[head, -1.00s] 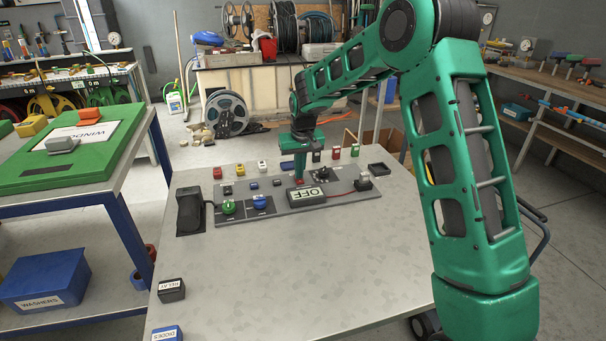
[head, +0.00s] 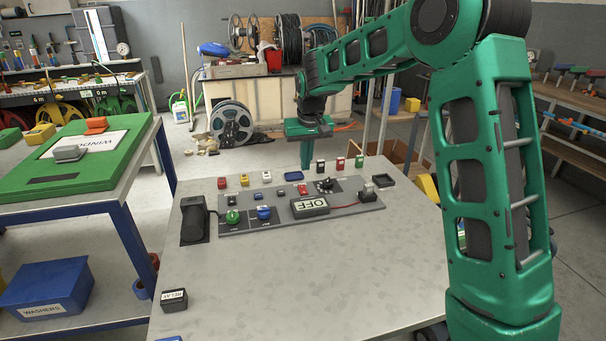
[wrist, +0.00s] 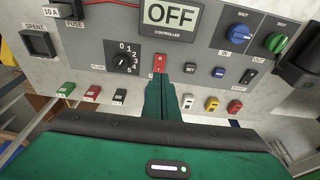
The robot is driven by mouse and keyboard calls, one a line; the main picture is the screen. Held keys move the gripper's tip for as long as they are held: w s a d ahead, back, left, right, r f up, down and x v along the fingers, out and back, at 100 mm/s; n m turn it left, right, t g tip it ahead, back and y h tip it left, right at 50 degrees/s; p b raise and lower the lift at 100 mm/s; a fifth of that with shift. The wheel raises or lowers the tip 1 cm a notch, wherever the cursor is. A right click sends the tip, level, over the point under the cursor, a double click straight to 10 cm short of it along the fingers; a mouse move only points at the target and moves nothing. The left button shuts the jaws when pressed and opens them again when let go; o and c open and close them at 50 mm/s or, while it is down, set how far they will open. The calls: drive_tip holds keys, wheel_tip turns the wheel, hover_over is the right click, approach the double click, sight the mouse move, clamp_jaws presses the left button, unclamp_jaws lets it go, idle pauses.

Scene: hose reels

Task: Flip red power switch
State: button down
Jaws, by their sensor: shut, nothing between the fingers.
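The red power switch (head: 303,189) sits on the grey control panel (head: 345,205), behind the controller display (head: 310,206), which reads OFF. In the wrist view the red switch (wrist: 160,63) shows a 1 and a 0, just ahead of my fingertips. My gripper (head: 306,166) is shut and empty, pointing down above the rear edge of the panel, behind the switch. Its green fingers (wrist: 160,82) appear close to the switch in the wrist view, but in the head view they stand apart from it.
Several coloured fuse blocks (head: 340,163) stand along the panel's back. Green (head: 233,216) and blue (head: 264,213) knobs are at the left.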

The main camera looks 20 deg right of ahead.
drive_tip(key=shift+s+r, duration=0.35)
drive_tip(key=shift+r, duration=0.3)
drive_tip(key=shift+s+r, duration=0.35)
drive_tip(key=shift+r, duration=0.35)
drive_tip(key=shift+s+r, duration=0.35)
drive_tip(key=shift+r, duration=0.3)
drive_tip(key=s+d+r+m+g+h, duration=0.1)
drive_tip(key=s+d+m, duration=0.1)
drive_tip(key=s+d, duration=0.75)
drive_tip(key=s+d+r+m, duration=0.1)
drive_tip(key=s+d, duration=0.5)
drive_tip(key=s, duration=0.6)
drive_tip(key=s+d+f+m, duration=0.1)
drive_tip(key=s+f, duration=0.1)
drive_tip(key=s, duration=1)
drive_tip(key=s+d+f+m+g+y, duration=0.1)
drive_tip(key=s+d+f+m, duration=0.1)
drive_tip(key=s, duration=1)
drive_tip(key=shift+s+f+g, duration=0.3)
drive_tip(key=shift+s+f, duration=0.1)
drive_tip(key=shift+f, duration=0.3)
drive_tip(key=shift+d, duration=0.1)
